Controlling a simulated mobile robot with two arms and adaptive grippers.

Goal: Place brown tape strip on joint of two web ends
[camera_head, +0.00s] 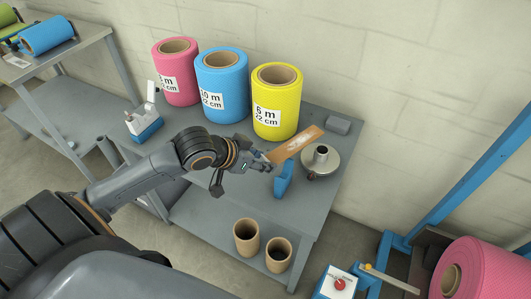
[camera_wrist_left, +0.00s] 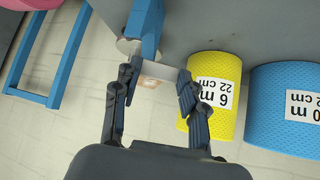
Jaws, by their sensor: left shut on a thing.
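My left gripper (camera_head: 268,160) is shut on the brown tape strip (camera_head: 297,144), over the right part of the grey table. The strip sticks out past the fingertips to the upper right, tilted and clear of the yellow roll. In the left wrist view the fingers (camera_wrist_left: 157,84) stand either side of the strip (camera_wrist_left: 150,76), which looks pale with a brown patch. A pink web roll (camera_head: 488,272) sits on the blue-framed machine at the lower right. I cannot make out the joint of the two web ends. My right gripper is not in view.
Pink (camera_head: 178,78), blue (camera_head: 221,90) and yellow (camera_head: 277,108) rolls stand along the table (camera_head: 340,185) by the wall. A blue piece (camera_head: 284,179) and a round metal weight-like object (camera_head: 321,160) are close to the gripper. A control box with a red button (camera_head: 339,283) is lower right.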

